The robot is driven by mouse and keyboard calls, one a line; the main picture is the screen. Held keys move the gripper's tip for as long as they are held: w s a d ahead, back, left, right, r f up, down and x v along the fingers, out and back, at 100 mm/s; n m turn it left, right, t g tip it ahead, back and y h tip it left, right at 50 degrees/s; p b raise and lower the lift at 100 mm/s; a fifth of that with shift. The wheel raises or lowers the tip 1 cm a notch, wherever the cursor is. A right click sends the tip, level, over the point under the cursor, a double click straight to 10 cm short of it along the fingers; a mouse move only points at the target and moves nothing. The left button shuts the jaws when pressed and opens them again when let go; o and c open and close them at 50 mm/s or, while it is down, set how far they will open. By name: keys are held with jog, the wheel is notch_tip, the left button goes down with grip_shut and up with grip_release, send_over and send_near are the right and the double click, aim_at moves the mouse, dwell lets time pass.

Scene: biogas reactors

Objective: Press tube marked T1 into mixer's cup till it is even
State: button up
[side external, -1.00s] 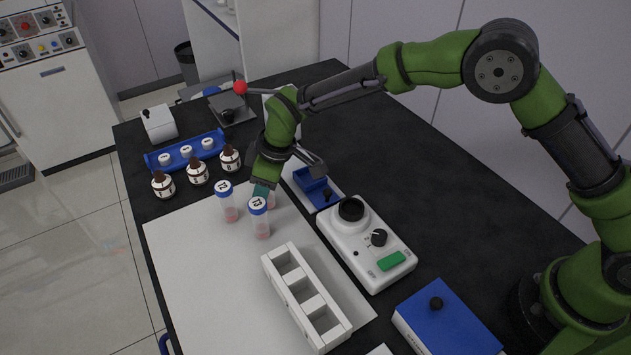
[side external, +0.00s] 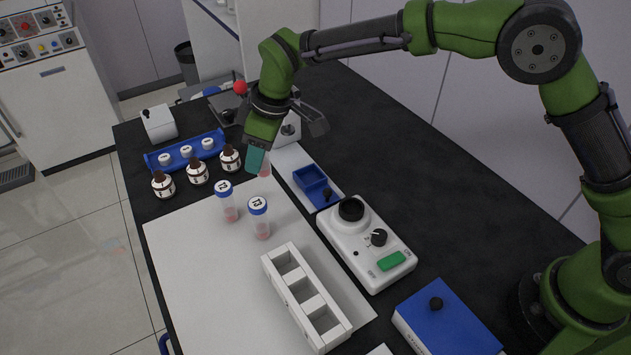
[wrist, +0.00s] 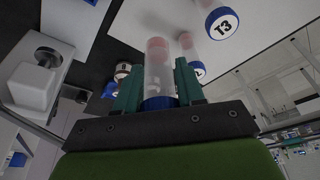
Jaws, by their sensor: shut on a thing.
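My gripper (side external: 257,160) is shut on a clear tube (side external: 265,166) with pink content and holds it raised above the far end of the white mat. In the wrist view the tube (wrist: 158,72) stands between the jaws, its blue cap (wrist: 160,102) low between the fingers; its mark is hidden. The mixer (side external: 366,243) is a white box with a black round cup (side external: 351,209), a dial and a green switch. The cup looks empty, and my gripper is up and left of it, well apart. Two other blue-capped tubes stand on the mat, one marked T3 (wrist: 222,23).
A white rack (side external: 305,296) with open slots stands on the mat (side external: 205,285). Brown bottles (side external: 198,172), a blue tray (side external: 186,152) and a blue-lidded box (side external: 447,320) stand around.

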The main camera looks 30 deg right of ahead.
jog(key=v, duration=0.4)
jog(key=shift+w+d+r, duration=0.1)
jog(key=shift+w+r, duration=0.1)
jog(key=s+d+r, duration=0.3)
jog(key=s+d, duration=0.4)
jog(key=s, duration=0.1)
jog(key=shift+m, duration=0.3)
jog(key=shift+s+d+f, duration=0.4)
jog(key=shift+s+f, duration=0.55)
jog(key=shift+f, duration=0.7)
jog(key=shift+s+d+f, duration=0.45)
jog(key=shift+s+f, duration=0.5)
jog(key=shift+f, duration=0.7)
jog(key=shift+s+d+f, duration=0.4)
jog(key=shift+s+f, duration=0.55)
jog(key=shift+f, duration=0.7)
jog(key=shift+f, duration=0.2)
jog(key=shift+s+d+f, duration=0.1)
jog(key=shift+s+f, duration=0.05)
jog(key=shift+f, duration=0.1)
jog(key=shift+r, duration=0.1)
